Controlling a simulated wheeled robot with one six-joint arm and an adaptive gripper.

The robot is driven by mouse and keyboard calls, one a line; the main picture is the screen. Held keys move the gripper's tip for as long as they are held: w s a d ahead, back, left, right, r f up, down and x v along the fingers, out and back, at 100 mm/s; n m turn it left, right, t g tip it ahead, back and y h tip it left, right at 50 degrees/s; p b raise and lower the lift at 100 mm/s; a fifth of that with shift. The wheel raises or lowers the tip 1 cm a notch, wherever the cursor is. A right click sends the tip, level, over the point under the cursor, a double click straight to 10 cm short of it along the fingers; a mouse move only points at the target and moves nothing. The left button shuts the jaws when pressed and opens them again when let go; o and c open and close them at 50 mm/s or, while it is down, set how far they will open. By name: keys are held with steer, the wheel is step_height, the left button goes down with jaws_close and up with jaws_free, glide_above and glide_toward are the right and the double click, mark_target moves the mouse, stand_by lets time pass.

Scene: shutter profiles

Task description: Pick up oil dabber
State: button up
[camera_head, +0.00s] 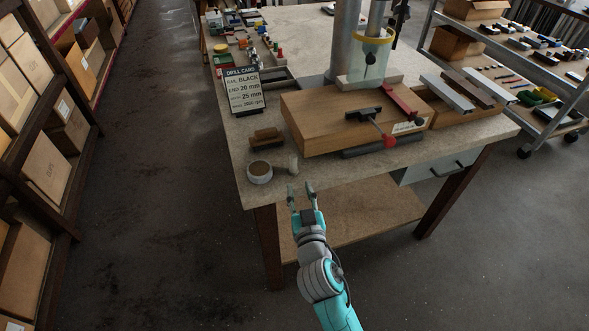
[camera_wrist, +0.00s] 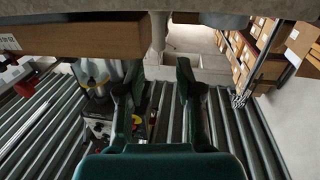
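A small pale upright piece, which looks like the oil dabber (camera_head: 293,163), stands near the front edge of the workbench, between a round tin and the wooden block. In the wrist view, where the scene is upside down, the pale dabber (camera_wrist: 158,30) shows ahead of the gap between my fingers. My gripper (camera_head: 301,188) is open and empty, just off the bench's front edge and short of the dabber. Its two dark fingers also show apart in the wrist view (camera_wrist: 160,80). Nothing lies between them.
The round tin (camera_head: 259,172) and a brown brush-like block (camera_head: 266,138) sit left of the dabber. The large wooden block (camera_head: 330,122), with a red-knobbed clamp (camera_head: 387,140), is close on the right. The drill card (camera_head: 243,91) stands behind. The floor at left is clear.

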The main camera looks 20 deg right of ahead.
mark_target(294, 163)
steer(key=w, duration=0.3)
steer(key=w+d, duration=0.1)
steer(key=w, duration=0.3)
steer(key=w+d, duration=0.1)
steer(key=w, duration=0.3)
steer(key=shift+w+r, duration=0.1)
steer(key=shift+r, duration=0.1)
jaws_close()
